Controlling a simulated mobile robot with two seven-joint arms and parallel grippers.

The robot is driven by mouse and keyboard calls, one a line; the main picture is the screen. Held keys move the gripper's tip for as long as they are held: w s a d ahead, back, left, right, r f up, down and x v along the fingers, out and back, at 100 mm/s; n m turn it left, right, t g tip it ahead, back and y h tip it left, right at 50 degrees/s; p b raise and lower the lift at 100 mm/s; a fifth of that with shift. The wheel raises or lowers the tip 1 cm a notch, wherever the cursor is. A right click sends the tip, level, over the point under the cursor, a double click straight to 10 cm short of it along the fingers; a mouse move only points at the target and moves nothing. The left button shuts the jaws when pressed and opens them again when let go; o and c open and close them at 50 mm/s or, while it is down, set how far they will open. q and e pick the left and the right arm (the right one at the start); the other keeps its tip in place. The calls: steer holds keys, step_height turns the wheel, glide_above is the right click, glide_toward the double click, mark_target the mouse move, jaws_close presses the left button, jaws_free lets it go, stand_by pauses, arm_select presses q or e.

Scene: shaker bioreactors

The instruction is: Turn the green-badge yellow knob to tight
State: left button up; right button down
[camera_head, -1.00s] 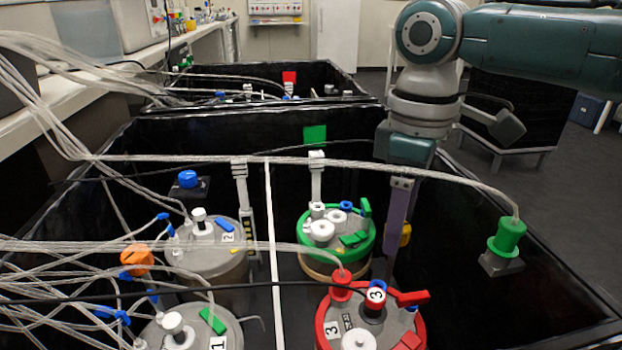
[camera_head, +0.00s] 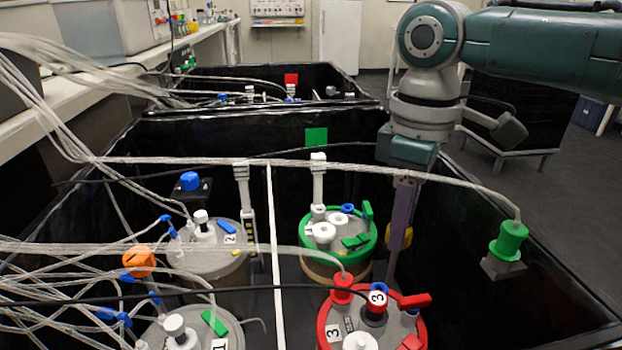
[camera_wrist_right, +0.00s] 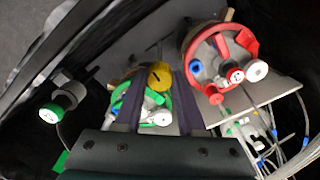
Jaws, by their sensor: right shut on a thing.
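The yellow knob (camera_head: 407,237) shows just behind the finger of my right gripper (camera_head: 394,250), to the right of the green-ringed vessel (camera_head: 308,245). In the right wrist view the yellow knob (camera_wrist_right: 160,76) sits between the two fingertips, and my right gripper (camera_wrist_right: 159,82) is shut on it. A dark mark shows on the knob's face. The fingers hide part of the knob and of the green-ringed vessel (camera_wrist_right: 117,94) in that view. A green badge (camera_head: 316,137) is on the black back wall. My left gripper is not in view.
A red-ringed vessel (camera_head: 323,330) stands in front. A green knob (camera_head: 510,240) sits on the right wall, with a clear tube running across to it. A blue knob (camera_head: 189,181), an orange knob (camera_head: 139,260) and many tubes are at the left.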

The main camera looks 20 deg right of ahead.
steer(key=shift+r+m+p, duration=0.2)
steer(key=shift+m+p, duration=0.1)
steer(key=shift+p, duration=0.2)
steer(key=m+p, duration=0.4)
steer(key=p, duration=0.2)
steer(key=shift+a+m, duration=0.1)
steer(key=shift+m, duration=0.2)
steer(key=m+p, duration=0.3)
steer(key=m, duration=0.1)
steer(key=shift+m, duration=0.3)
steer(key=m+p, duration=0.1)
steer(key=m, duration=0.2)
steer(key=shift+f+m, duration=0.1)
steer(key=shift+m, duration=0.2)
steer(key=m+p, duration=0.1)
steer(key=m, duration=0.2)
steer(key=shift+m, duration=0.3)
steer(key=m, duration=0.3)
steer(key=shift+m, duration=0.3)
steer(key=shift+w+f+m, duration=0.1)
steer(key=shift+m, duration=1.6)
